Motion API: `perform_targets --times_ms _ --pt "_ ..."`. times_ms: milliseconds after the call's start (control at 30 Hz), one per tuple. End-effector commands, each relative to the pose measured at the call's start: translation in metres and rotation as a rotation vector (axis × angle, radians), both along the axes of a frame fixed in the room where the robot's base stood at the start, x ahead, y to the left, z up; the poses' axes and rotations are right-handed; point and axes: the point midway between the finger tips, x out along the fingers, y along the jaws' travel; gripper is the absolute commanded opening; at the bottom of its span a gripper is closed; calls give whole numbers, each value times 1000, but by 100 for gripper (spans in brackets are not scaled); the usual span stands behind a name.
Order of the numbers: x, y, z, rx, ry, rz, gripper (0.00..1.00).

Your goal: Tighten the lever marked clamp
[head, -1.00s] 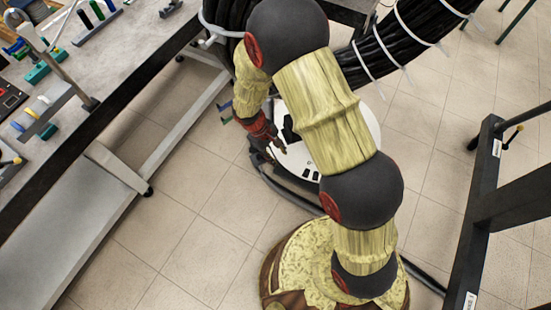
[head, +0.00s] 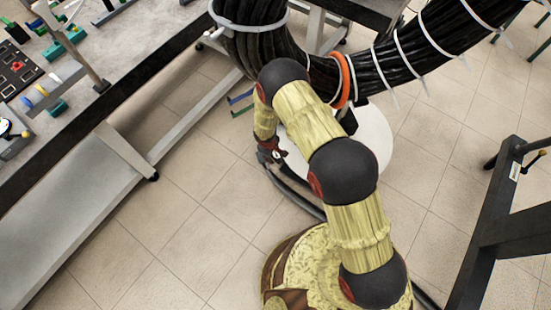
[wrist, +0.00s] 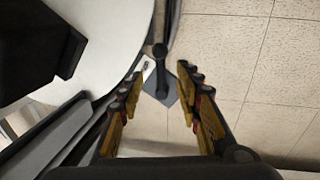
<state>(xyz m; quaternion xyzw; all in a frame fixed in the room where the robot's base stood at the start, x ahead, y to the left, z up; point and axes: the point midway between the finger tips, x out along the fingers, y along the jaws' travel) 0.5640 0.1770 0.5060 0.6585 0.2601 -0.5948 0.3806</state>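In the wrist view my gripper (wrist: 161,83) is open, with its yellow and dark fingers spread apart. A dark lever with a round knob (wrist: 160,50) shows between and beyond the fingertips, apart from them as far as I can see. A small pale label (wrist: 147,70) lies beside it, too small to read, so I cannot tell whether this is the lever marked clamp. In the head view my gripper (head: 271,155) is low beside the white round disc (head: 372,140); its fingers are too small there to judge.
A thick black cable bundle (head: 440,45) with white ties and an orange ring (head: 346,80) hangs above. A workbench (head: 75,100) stands at left. A dark frame (head: 490,215) with a yellow-knobbed lever (head: 540,154) stands at right. Tiled floor (head: 180,240) is free between them.

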Motion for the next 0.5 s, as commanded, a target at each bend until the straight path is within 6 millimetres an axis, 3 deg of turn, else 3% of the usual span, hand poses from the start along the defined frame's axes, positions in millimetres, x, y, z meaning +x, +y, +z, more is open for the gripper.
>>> perform_targets --times_ms 200,500 --pt "4 -5 -38 -2 3 -1 34" --pt "9 -7 -59 -1 1 -1 34"
